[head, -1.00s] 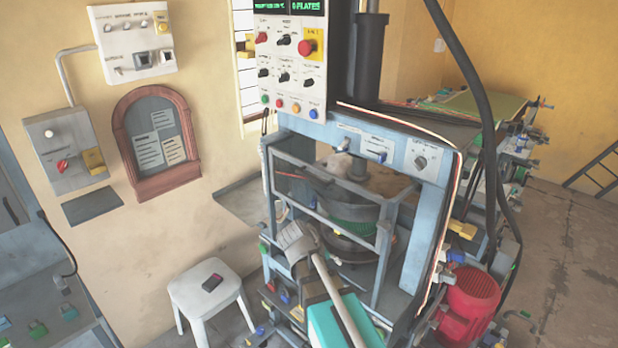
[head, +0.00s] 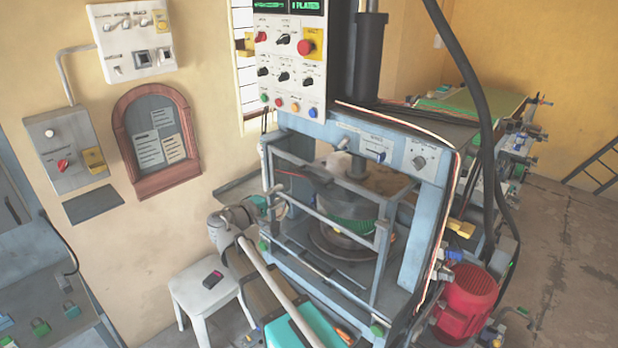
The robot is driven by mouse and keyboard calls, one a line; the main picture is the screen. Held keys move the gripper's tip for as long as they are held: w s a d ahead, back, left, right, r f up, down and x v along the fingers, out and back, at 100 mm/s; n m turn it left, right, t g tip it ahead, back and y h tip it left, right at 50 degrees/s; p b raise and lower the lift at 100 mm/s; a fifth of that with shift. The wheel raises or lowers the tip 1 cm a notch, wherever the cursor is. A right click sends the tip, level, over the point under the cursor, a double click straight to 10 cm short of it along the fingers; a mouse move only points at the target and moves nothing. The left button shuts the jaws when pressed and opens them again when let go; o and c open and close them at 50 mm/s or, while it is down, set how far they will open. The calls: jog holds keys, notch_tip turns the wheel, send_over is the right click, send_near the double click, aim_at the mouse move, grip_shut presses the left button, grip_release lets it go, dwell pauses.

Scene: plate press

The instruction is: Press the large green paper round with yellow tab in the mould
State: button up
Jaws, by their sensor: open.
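The press (head: 402,235) stands in the middle of the head view, with a caged opening in its blue-grey frame. Inside the cage, a green ribbed round shape (head: 350,226) shows under the grey upper die (head: 338,192). I cannot tell whether it is the paper round, and I make out no yellow tab on it. The round lower mould (head: 335,245) shows below, partly behind the cage bars. My gripper (head: 254,208) is at the left of the press, outside the cage, open and partly hidden by my wrist. I see nothing held in it.
The control panel (head: 288,68) above the press has a green display reading "1 PLATES". A white stool (head: 205,293) with a small dark object (head: 212,277) stands at the left. A red motor (head: 465,292) sits at the lower right. A grey side shelf (head: 236,188) adjoins the press.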

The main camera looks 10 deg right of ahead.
aim_at(310, 177)
jog(key=shift+w+d, duration=0.1)
jog(key=shift+d, duration=0.05)
jog(key=x, duration=1.3)
jog(key=shift+w+d, duration=0.15)
jog(key=shift+d, duration=0.1)
grip_shut()
dwell(0.3)
